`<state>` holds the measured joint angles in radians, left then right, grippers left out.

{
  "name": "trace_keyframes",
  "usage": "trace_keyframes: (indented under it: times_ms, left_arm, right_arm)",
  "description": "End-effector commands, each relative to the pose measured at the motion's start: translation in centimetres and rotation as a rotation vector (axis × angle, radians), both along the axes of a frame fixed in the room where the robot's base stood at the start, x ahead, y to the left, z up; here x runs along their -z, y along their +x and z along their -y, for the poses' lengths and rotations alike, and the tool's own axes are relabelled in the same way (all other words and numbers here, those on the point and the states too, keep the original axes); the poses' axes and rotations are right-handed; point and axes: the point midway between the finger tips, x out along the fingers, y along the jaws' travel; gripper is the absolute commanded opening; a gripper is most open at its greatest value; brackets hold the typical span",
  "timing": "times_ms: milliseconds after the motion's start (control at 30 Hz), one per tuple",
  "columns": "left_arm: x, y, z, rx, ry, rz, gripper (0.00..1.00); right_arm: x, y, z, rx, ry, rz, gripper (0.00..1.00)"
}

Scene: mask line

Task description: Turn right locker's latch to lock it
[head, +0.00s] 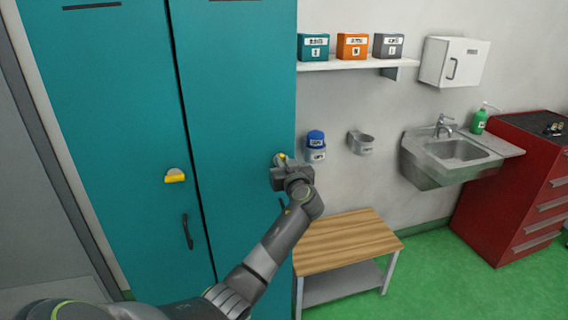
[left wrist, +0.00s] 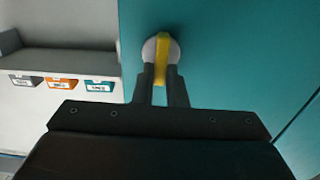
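The right locker (head: 235,90) is a tall teal door. Its yellow latch (left wrist: 162,58) sits on a round pale base and stands upright in the left wrist view. In the head view only a small part of this latch (head: 281,157) shows behind my gripper. My left gripper (head: 291,172) is at the latch, with one finger on each side, closed against it in the left wrist view (left wrist: 161,72). The left locker (head: 100,90) has its own yellow latch (head: 175,176), lying roughly level. My right gripper is not in view.
A wooden-topped bench (head: 345,242) stands right of the lockers. Above it are a wall shelf (head: 345,63) with three boxes, a blue-capped holder (head: 316,145) and an empty ring holder (head: 361,142). A sink (head: 450,152) and red drawer cabinet (head: 520,180) are further right.

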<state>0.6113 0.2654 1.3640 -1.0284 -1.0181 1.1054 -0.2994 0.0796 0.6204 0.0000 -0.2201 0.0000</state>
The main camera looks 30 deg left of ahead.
Motion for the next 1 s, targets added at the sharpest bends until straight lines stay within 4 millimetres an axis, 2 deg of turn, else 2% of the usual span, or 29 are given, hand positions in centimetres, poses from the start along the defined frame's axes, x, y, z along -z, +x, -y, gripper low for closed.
trace_keyframes:
  times_ms: [67, 567, 1000]
  left_arm:
    - [0.0, 0.0, 0.0, 0.001, 0.000, 0.000, 0.00]
    - [0.1, 0.1, 0.1, 0.001, 0.056, -0.066, 0.00]
    - [0.2, 0.5, 0.4, 0.001, 0.297, -0.350, 0.00]
  right_arm:
    - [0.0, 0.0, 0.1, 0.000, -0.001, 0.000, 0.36]
    - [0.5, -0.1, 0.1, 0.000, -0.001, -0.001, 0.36]
    - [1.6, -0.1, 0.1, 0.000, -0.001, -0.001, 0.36]
